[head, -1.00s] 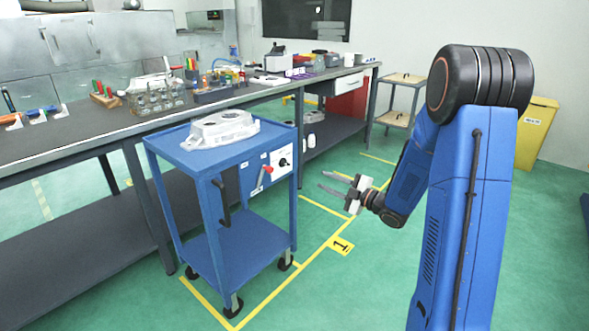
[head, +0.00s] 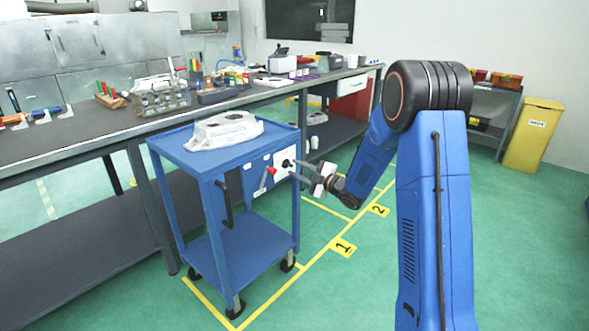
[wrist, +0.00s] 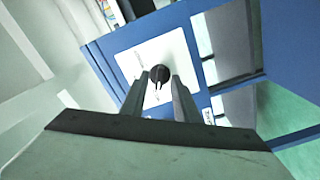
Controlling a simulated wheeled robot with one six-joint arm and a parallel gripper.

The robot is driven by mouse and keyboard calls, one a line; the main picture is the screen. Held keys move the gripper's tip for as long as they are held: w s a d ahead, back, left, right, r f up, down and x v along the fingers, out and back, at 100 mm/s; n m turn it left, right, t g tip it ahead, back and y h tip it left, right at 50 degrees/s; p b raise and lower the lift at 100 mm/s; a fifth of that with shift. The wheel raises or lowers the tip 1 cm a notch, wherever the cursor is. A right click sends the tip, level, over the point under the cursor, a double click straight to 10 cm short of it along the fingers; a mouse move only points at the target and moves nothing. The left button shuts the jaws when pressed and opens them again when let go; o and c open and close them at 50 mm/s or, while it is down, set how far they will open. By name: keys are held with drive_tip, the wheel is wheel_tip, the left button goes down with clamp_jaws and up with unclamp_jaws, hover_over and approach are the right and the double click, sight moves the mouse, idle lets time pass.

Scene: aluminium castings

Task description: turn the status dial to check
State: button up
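The status dial is a black knob (head: 286,163) on a white plate (head: 282,156) on the side panel of the blue cart (head: 212,158). In the wrist view the knob (wrist: 160,73) sits just beyond and between my fingertips, with a pale mark at its lower edge. The white plate (wrist: 128,62) surrounds it. My gripper (head: 293,168) is open and empty, its fingers pointing at the dial. In the wrist view the gripper (wrist: 160,82) shows a gap between its two fingers. Whether a finger touches the knob cannot be told. The dial's markings are too small to read.
A red-handled switch (head: 270,171) is on the same panel, left of the dial. A pale casting (head: 222,131) lies on the cart's top. A long grey workbench (head: 90,125) stands behind. Green floor right of the cart is open, and a yellow bin (head: 532,135) stands farther right.

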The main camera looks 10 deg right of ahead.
drive_tip(key=shift+x, duration=0.8)
clamp_jaws()
drive_tip(key=shift+m, duration=0.3)
drive_tip(key=m, duration=1.1)
drive_tip(key=shift+s+a+f, duration=0.15)
